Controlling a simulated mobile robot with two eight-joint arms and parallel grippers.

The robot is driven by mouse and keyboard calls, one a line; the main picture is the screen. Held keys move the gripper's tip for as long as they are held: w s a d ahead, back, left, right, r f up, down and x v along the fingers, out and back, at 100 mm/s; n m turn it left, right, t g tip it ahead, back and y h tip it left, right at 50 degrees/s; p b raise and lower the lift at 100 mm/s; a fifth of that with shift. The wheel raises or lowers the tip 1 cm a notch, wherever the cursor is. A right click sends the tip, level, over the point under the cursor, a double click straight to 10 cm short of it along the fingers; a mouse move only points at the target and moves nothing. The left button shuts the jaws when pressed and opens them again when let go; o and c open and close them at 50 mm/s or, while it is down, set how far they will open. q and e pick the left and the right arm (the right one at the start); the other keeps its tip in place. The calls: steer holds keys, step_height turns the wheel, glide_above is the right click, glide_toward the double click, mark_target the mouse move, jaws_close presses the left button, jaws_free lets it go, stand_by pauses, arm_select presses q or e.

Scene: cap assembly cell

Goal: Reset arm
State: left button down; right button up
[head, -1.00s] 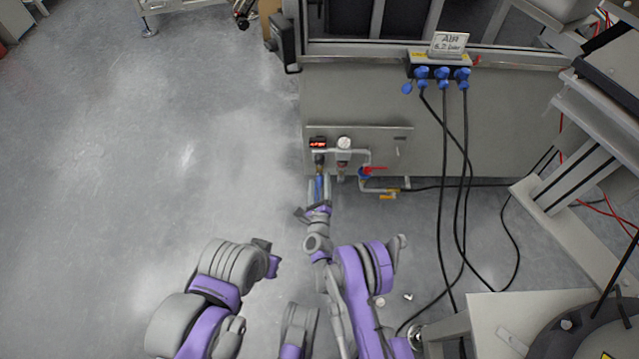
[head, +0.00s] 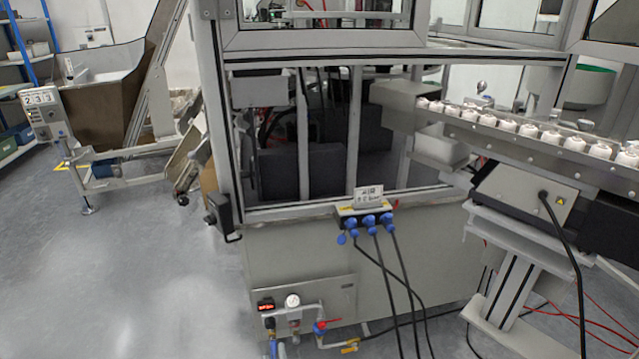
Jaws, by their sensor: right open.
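Only the tip of my right gripper (head: 275,352) shows, at the bottom edge of the head view, below the air unit on the machine's front panel. It is open, around or just in front of a blue fitting (head: 273,346); I cannot tell whether it touches it. The rest of my right arm is below the picture. My left gripper is out of view. The air unit has a red digital display (head: 266,306), a round gauge (head: 292,301) and a red-handled valve (head: 327,325).
The machine cabinet (head: 400,265) fills the middle, with blue plugs (head: 370,226) and hanging black cables. A conveyor (head: 540,140) carrying several white caps runs along the right on a stand (head: 515,285). Open floor (head: 130,280) lies at left. Red cables lie at lower right.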

steer(key=w+d+r+n+g, duration=0.1)
steer(key=d+r+n+g, duration=0.1)
steer(key=d+r+n, duration=0.5)
steer(key=w+d+r+n+g, duration=0.1)
steer(key=d+r+n+g, duration=0.25)
steer(key=r, duration=0.75)
steer(key=s+d+r+n+g, duration=0.2)
steer(key=s+d+r+n, duration=0.4)
steer(key=s+d, duration=0.3)
steer(key=s+d+n+g+h, duration=0.2)
steer(key=s+d, duration=0.3)
steer(key=s, duration=0.5)
steer(key=s+d+n+g+h+p, duration=0.1)
steer(key=s+d+n+g, duration=0.15)
steer(key=s+d, duration=0.45)
steer(key=s+d+n+g+h, duration=0.1)
steer(key=s+d+n+h, duration=0.2)
steer(key=s, duration=0.9)
arm_select(q)
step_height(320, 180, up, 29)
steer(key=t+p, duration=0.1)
steer(key=p, duration=2.4)
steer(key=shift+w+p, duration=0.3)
arm_select(e)
step_height(320, 180, up, 28)
steer(key=w+t+y, duration=0.1)
steer(key=shift+d+r, duration=0.15)
steer(key=shift+d, duration=0.15)
